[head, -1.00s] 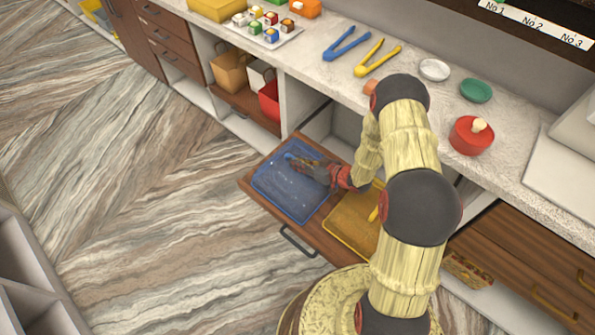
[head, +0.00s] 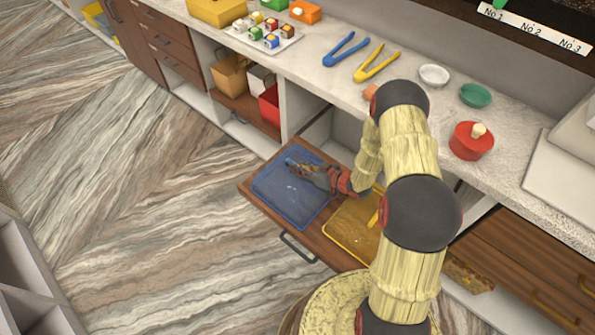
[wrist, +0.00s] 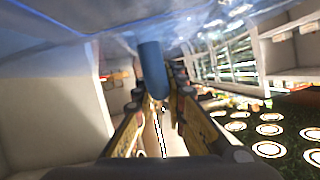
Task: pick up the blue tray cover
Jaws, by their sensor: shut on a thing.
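The blue tray cover (head: 290,203) is a see-through blue sheet at the left of the open wooden drawer. My gripper (head: 302,165) is at its upper part, shut on its blue handle. In the wrist view the handle (wrist: 152,70) sits between the fingers (wrist: 158,108), with the clear blue sheet (wrist: 190,25) spread across the top. I cannot tell whether the cover rests on its tray or is slightly raised. The fingers partly hide the handle in the head view.
A yellow cover (head: 345,240) lies beside it in the drawer, partly behind my arm. The counter above holds blue tongs (head: 345,50), yellow tongs (head: 375,63), small bowls and a red lidded pot (head: 468,144). Open floor (head: 140,230) lies to the left.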

